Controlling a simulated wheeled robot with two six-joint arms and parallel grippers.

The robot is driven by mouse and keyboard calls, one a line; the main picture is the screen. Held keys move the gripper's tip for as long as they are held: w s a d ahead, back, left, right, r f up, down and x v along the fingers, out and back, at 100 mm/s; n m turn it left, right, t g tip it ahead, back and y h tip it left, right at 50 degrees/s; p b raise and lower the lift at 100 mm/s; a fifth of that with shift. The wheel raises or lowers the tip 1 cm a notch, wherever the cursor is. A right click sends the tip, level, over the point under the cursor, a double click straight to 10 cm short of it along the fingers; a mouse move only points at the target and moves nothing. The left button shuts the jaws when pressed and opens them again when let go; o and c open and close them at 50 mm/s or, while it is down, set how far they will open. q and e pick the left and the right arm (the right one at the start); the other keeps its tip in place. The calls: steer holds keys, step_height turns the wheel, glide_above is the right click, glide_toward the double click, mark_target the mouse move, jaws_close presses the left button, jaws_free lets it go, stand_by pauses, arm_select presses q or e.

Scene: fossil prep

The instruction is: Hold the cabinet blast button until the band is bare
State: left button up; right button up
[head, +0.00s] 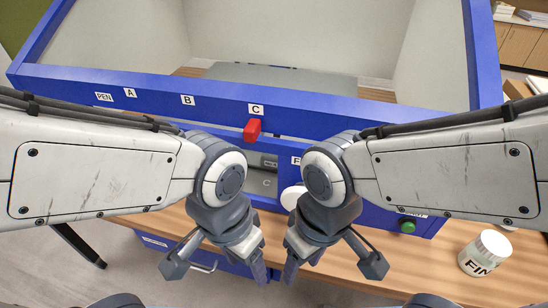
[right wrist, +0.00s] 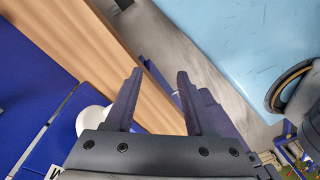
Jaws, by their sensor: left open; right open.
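The blue cabinet (head: 330,113) has an open-looking top bay. A green button (head: 407,227) sits low on its front at the right, under a small label partly covered by my right arm. No band can be made out. My left gripper (head: 250,266) is open and empty in front of the bench edge, left of the green button. My right gripper (head: 301,267) is open and empty beside it, also left of the button and apart from it. In the right wrist view the right gripper's fingers (right wrist: 160,75) are parted with nothing between them.
A white jar (head: 485,252) marked FIN stands on the wooden bench (head: 400,268) at right. A white round thing (head: 292,197) is partly behind my right arm, with a grey C-marked part (head: 265,183) beside it.

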jaws_close()
stand_by(1.8)
